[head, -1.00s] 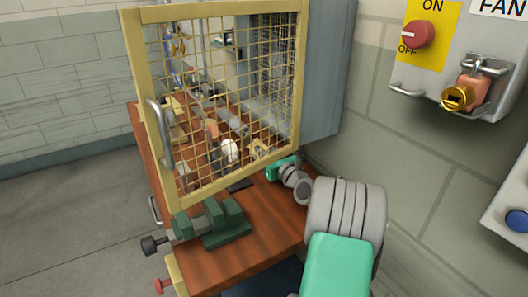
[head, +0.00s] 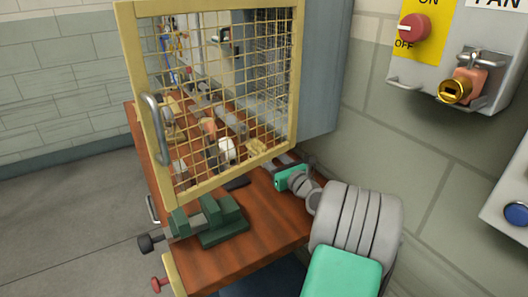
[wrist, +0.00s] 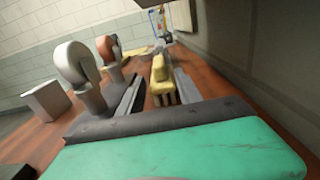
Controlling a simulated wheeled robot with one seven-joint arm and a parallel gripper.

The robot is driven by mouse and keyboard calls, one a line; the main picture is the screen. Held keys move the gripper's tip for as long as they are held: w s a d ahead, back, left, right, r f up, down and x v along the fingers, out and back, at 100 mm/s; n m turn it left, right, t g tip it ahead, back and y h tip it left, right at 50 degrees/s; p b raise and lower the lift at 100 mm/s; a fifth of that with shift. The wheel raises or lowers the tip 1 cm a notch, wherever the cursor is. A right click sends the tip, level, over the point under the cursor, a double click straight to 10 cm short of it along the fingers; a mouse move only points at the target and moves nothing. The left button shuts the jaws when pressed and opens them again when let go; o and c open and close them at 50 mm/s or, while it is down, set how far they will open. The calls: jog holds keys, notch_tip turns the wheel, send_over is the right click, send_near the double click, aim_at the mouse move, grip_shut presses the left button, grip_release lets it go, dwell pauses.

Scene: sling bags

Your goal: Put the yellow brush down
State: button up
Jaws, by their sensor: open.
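The yellow brush (wrist: 160,70) lies on the wooden bench top (wrist: 215,90), ahead of my gripper in the wrist view. In the head view the brush (head: 256,147) shows partly through the yellow mesh door. My gripper (wrist: 158,84) is open, with one dark finger on each side of the brush's near end and visible gaps between. In the head view my gripper (head: 275,163) is low over the bench, on the near right side of the brush. Whether the fingers touch the bench is hard to tell.
The mesh door (head: 215,100) stands open across the bench. A green vise (head: 215,217) sits at the front edge. The block wall is close on the right.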

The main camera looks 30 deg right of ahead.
jog(key=shift+s+r, duration=0.7)
jog(key=shift+s, duration=0.3)
notch_tip(320, 180, up, 7)
jog(key=p, duration=0.1)
jog(key=shift+w+f+p, duration=0.15)
jog(key=shift+f+p, duration=0.05)
jog(key=shift+p, duration=0.2)
